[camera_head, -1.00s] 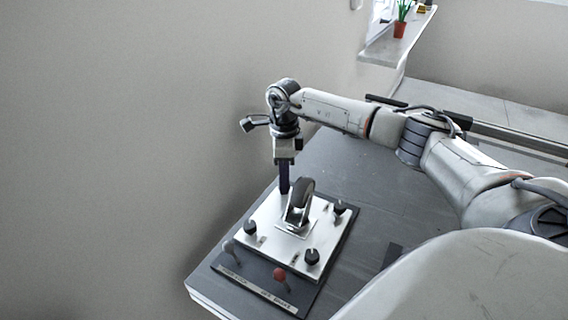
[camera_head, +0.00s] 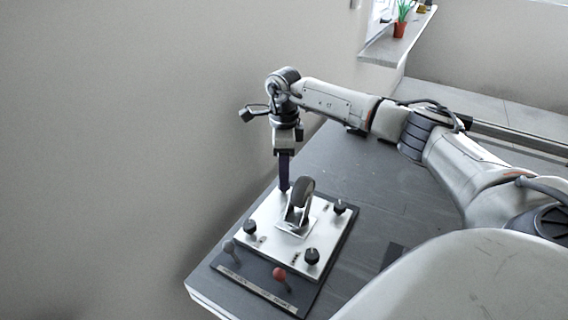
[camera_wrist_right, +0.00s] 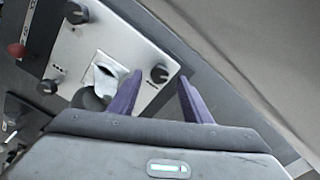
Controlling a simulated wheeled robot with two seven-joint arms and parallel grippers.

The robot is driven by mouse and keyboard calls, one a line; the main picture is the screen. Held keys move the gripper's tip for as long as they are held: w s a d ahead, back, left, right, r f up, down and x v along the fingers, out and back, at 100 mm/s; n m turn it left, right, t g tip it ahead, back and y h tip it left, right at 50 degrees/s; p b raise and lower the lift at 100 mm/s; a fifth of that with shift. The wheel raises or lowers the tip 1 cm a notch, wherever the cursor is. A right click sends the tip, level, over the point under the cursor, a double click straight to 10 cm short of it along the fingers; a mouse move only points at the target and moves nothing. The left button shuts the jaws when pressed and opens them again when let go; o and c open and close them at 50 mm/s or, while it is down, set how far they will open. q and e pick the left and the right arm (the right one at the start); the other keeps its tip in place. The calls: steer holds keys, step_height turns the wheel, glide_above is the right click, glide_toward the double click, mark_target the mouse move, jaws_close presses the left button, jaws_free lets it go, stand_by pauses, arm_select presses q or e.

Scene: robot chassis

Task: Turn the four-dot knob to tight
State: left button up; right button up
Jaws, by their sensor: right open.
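The white square panel (camera_head: 270,240) has black knobs near its corners. My right gripper (camera_head: 284,188) points down over the panel's far-left corner in the head view. In the right wrist view its two purple fingers (camera_wrist_right: 157,80) are open and apart, with a black knob (camera_wrist_right: 160,73) showing between their tips. Contact cannot be told, and in the head view that knob is hidden. Other knobs show at front left (camera_head: 250,227), front right (camera_head: 312,256) and back right (camera_head: 340,206). My left gripper is not in view.
A caster wheel (camera_head: 304,194) on a bracket stands at the panel's middle, close to the right gripper. A red-tipped lever (camera_head: 280,274) and a grey lever (camera_head: 229,246) stand along the front.

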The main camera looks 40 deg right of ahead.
step_height(320, 180, up, 8)
stand_by(0.7)
